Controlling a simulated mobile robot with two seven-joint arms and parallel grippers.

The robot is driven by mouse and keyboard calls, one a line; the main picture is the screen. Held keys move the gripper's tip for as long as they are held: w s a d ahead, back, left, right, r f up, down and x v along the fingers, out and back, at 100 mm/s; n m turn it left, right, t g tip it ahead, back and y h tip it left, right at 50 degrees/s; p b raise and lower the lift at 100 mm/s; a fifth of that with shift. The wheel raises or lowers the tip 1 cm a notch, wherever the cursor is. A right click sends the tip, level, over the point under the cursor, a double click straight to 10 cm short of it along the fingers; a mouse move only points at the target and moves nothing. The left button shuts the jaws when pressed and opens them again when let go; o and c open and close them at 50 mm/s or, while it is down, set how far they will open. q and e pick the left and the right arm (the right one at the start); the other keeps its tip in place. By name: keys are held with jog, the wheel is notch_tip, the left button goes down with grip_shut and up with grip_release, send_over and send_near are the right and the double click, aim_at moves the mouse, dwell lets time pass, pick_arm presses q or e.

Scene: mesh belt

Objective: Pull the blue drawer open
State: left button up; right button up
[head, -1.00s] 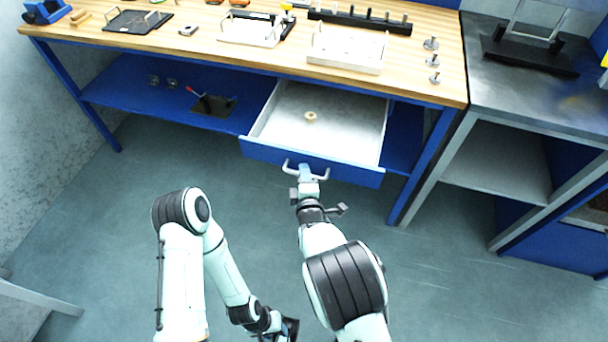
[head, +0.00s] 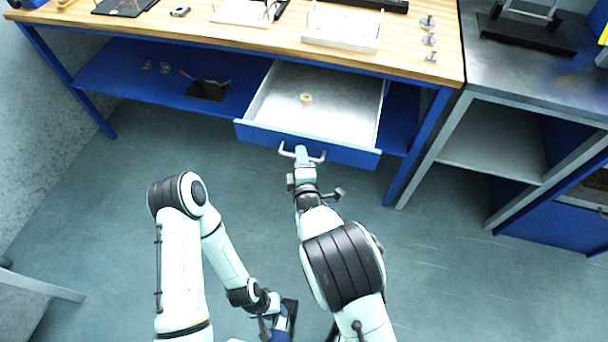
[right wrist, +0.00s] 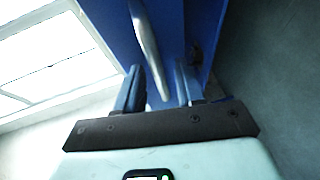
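The blue drawer (head: 335,151) stands well out from under the workbench, its grey inside showing. A light metal bar handle (head: 318,157) is on its front. My right gripper (head: 301,155) is at the middle of the handle. In the right wrist view, the handle (right wrist: 148,40) passes between the two fingers of this gripper (right wrist: 160,85), with a gap on the right finger's side, so the fingers look open around it. My left gripper (head: 283,320) is low in the head view, away from the drawer; its fingers are unclear.
A small tan ring-shaped piece (head: 306,98) lies in the drawer. The wooden benchtop (head: 200,22) carries several fixtures. A blue lower shelf (head: 130,80) is left of the drawer, and a metal bench (head: 500,85) stands on the right. The floor (head: 430,270) before the drawer is clear.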

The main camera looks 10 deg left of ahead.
jog(key=v, duration=1.2)
jog(key=shift+r+p, duration=0.15)
jog(key=shift+p, duration=0.15)
jog(key=shift+s+d, duration=0.1)
jog(key=shift+s, duration=0.05)
jog(key=s+d+f+m+g+h+p, duration=0.2)
jog(key=s+d+f+m+g, duration=0.15)
jog(key=d+f+m, duration=0.35)
jog(key=s+d+f+m+g+h+p, duration=0.25)
jog(key=d+f+m+g, duration=0.2)
jog(key=d+f, duration=0.5)
jog(key=s+d+f+m+g+y+p, duration=0.1)
jog(key=s+d+m+g+p, duration=0.1)
jog(key=s+m+g, duration=0.2)
jog(key=s+d+f+m+g+y+p, duration=0.1)
jog(key=s+d+f+m+g+p, duration=0.1)
jog(key=s+m, duration=0.8)
jog(key=s+g+p, duration=0.1)
jog(key=s+g, duration=0.1)
jog(key=s, duration=0.2)
jog(key=shift+d+f, duration=0.25)
jog(key=shift+f, duration=0.05)
